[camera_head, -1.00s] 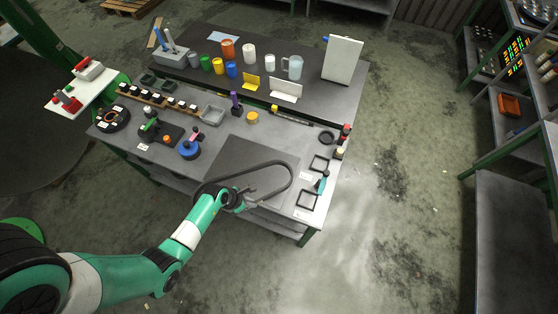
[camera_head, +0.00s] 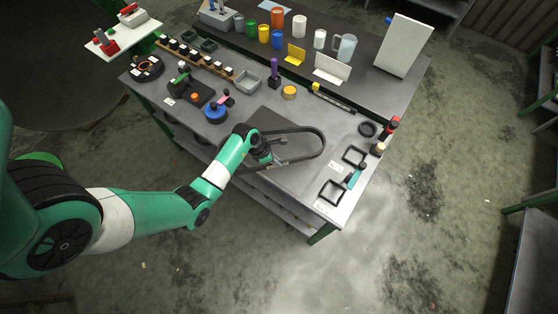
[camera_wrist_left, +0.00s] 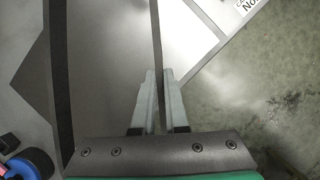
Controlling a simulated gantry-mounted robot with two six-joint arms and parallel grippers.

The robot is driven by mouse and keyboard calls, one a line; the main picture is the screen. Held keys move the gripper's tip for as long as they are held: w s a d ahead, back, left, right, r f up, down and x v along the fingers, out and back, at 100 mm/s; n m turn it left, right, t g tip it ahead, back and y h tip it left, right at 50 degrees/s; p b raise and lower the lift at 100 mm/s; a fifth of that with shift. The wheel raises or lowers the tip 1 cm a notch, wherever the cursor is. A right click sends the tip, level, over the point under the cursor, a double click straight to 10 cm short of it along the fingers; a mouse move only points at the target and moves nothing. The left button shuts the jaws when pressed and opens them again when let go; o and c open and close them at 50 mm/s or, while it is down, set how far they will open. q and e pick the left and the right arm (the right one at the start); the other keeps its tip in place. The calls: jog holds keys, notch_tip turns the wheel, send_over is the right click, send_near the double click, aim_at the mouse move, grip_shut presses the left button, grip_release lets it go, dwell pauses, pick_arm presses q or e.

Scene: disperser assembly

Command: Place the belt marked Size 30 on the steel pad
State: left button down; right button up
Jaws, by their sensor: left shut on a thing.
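My left gripper (camera_head: 266,157) is shut on a black belt (camera_head: 324,143), a long narrow loop, gripping one strand near its left end. The loop extends right over the steel pad (camera_head: 268,119), a dark grey square on the table's front part. Whether the belt touches the pad cannot be told. In the left wrist view the fingers (camera_wrist_left: 158,88) pinch one strand, and the other strand (camera_wrist_left: 60,85) runs to the left. No size mark is legible on the belt. My right gripper is not in view.
Right of the pad lie square black frames (camera_head: 333,192) and a black ring (camera_head: 368,129). Cups and a white board (camera_head: 403,45) fill the back.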

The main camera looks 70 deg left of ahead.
pick_arm(q)
jog(key=f+b, duration=0.1)
jog(key=w+a+f+b, duration=0.1)
jog(key=f+b, duration=0.1)
jog(key=shift+w+a+b, duration=0.1)
jog(key=shift+a+b, duration=0.1)
jog(key=shift+b, duration=0.1)
jog(key=shift+w+a+f, duration=0.15)
jog(key=shift+w+a, duration=0.05)
jog(key=shift+a, duration=0.1)
jog(key=shift+w+a+f, duration=0.1)
jog(key=shift+w+a, duration=0.1)
jog(key=shift+w+a+f+b, duration=0.1)
jog(key=shift+f+b, duration=0.25)
jog(key=shift+b, duration=0.15)
notch_tip(320, 180, down, 3)
jog(key=shift+a+r+b, duration=0.1)
jog(key=shift+r+b, duration=0.1)
jog(key=shift+b, duration=0.4)
jog(key=shift+f, duration=0.25)
jog(key=shift+r, duration=0.1)
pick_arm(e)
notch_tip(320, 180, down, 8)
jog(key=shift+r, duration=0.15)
